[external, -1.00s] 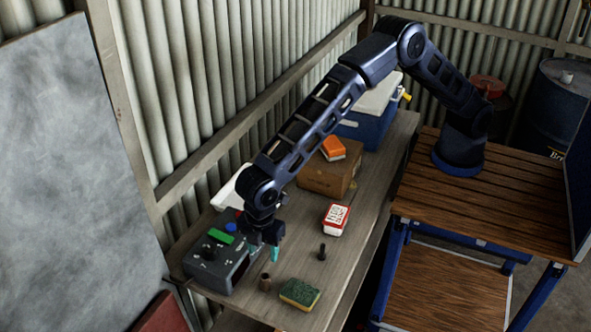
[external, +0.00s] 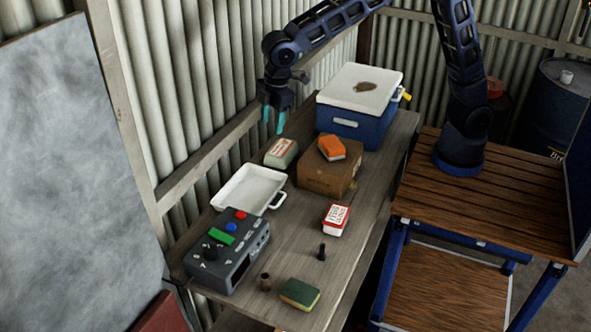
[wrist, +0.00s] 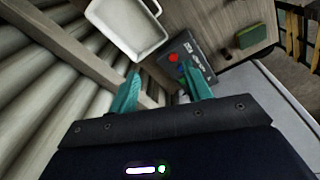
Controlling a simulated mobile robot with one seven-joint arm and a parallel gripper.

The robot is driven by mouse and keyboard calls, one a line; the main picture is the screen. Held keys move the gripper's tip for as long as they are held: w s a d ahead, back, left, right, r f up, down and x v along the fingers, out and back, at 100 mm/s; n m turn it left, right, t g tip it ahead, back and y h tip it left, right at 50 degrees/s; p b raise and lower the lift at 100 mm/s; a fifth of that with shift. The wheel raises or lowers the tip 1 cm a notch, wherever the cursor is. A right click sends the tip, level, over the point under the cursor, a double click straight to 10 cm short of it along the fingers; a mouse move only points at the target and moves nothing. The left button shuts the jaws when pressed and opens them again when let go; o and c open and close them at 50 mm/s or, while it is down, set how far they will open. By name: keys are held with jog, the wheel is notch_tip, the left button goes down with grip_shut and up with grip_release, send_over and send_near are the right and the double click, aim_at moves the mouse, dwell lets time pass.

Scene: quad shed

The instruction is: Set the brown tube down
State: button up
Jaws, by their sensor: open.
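My gripper (external: 274,121) is open and empty, with teal fingers pointing down. It is in the air near the corrugated wall, well away from the tube, toward the far part of the bench. In the wrist view my open fingers (wrist: 160,88) show with nothing between them.
The control box (external: 228,250), a white tray (external: 249,188), a green sponge (external: 300,294), a dark bolt-like piece (external: 322,252) and a red-white box (external: 336,220) are on the bench.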

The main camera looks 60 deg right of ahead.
jog(key=s+d+r+m+t, duration=0.1)
jog(key=s+d+r+m, duration=0.2)
jog(key=d, duration=0.7)
jog(key=s+d+r+m, duration=0.15)
jog(key=d+r, duration=0.25)
jog(key=d, duration=0.7)
jog(key=s+d+r+m+t, duration=0.1)
jog(key=s+d+r+m, duration=0.2)
jog(key=d, duration=0.7)
jog(key=s+d+f+m, duration=0.1)
jog(key=s+d+m, duration=0.1)
jog(key=s+d, duration=0.7)
jog(key=s+d+f+m+t, duration=0.1)
jog(key=s+d+f+m, duration=0.1)
jog(key=s+d, duration=0.7)
jog(key=shift+s+m+h, duration=0.3)
jog(key=shift+s+m, duration=0.35)
jog(key=shift+s, duration=0.45)
jog(key=shift+f, duration=0.1)
